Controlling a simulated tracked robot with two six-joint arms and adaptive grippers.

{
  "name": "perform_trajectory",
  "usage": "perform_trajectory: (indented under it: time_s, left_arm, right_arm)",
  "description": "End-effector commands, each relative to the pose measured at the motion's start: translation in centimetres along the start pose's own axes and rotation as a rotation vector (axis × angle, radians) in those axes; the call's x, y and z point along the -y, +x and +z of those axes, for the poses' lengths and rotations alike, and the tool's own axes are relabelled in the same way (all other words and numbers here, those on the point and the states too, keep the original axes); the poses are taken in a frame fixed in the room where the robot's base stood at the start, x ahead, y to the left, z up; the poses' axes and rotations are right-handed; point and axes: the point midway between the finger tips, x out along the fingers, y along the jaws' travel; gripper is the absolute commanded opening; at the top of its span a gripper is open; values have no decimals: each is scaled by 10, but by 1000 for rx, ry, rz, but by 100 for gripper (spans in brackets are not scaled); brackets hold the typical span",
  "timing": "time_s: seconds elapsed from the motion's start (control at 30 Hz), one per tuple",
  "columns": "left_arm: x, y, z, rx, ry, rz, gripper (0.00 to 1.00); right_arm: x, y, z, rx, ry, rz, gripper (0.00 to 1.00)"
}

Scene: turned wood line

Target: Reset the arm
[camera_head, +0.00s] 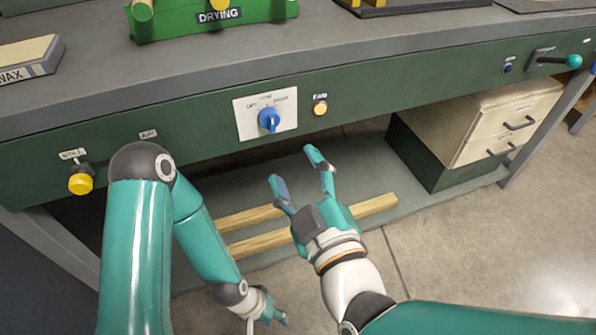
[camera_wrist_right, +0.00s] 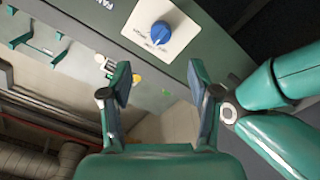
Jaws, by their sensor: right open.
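My right gripper (camera_head: 296,168) is open and empty in front of the bench's green front panel, below the blue rotary knob (camera_head: 269,119) and apart from it. In the right wrist view its two fingers (camera_wrist_right: 160,82) stand wide apart with nothing between them, and the knob (camera_wrist_right: 160,32) shows beyond them on its white plate. My left arm comes down from the left with its elbow bent. My left gripper (camera_head: 268,309) hangs low, near the bottom edge, small and partly hidden by its wrist, so its fingers are unclear.
The bench front carries a yellow button (camera_head: 81,184), an orange button (camera_head: 320,108) and a teal-tipped lever (camera_head: 573,61). A green drying rack (camera_head: 215,18) and a wax block (camera_head: 28,58) stand on top. Below are wooden strips (camera_head: 376,205) and a drawer cabinet (camera_head: 480,115).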

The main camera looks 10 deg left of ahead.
Motion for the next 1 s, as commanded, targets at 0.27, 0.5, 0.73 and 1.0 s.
perform_trajectory:
  time_s: [0.27,0.5,0.73,1.0]
  left_arm:
    - [0,0,0,0,0,0,40]
    - [0,0,0,0,0,0,40]
    - [0,1,0,0,0,0,40]
    - [0,0,0,0,0,0,40]
  right_arm:
    - [0,-2,0,1,0,-1,61]
    - [0,-2,0,1,0,-1,61]
    - [-13,4,34,74,9,27,61]
    - [-24,10,179,384,39,45,61]
